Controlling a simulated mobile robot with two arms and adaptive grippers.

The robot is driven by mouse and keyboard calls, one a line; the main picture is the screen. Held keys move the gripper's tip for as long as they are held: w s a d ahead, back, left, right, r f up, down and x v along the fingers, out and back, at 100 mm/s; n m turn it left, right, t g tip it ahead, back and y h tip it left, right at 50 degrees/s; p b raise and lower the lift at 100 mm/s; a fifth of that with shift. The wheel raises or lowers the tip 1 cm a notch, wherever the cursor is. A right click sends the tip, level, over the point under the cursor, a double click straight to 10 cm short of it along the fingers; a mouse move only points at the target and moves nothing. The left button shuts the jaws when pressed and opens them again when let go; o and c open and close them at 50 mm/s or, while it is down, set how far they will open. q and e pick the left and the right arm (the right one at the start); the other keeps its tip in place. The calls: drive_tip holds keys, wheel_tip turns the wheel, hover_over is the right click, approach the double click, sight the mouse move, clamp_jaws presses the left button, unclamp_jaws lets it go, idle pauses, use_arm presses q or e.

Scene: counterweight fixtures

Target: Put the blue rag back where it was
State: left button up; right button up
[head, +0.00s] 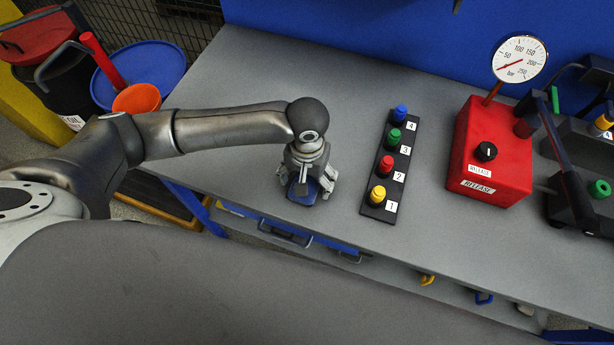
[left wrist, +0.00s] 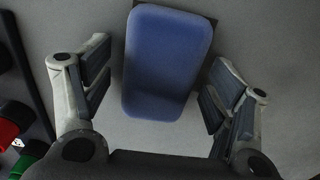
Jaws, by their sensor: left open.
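The blue rag (left wrist: 165,62) shows in the left wrist view as a rounded blue block over the grey bench top. A dark edge shows beside its upper corners. In the head view only a little of the rag (head: 311,193) shows beneath my left gripper (head: 307,186). My left gripper is open, with one finger on each side of the rag in the left wrist view (left wrist: 160,95) and a visible gap on both sides. My right gripper is in neither view.
A black strip of coloured knobs (head: 391,165) lies right of my left gripper. Beyond it stands a red release box (head: 492,150) with a pressure gauge (head: 520,60), then a black lever device (head: 575,205). Bins (head: 140,75) stand left of the bench. The bench top (head: 270,85) behind the gripper is clear.

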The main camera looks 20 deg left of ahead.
sight(307, 180)
use_arm(q)
drive_tip(key=shift+r, duration=0.1)
wheel_tip(307, 180, up, 12)
drive_tip(key=b, duration=0.1)
idle(0.4)
idle(2.0)
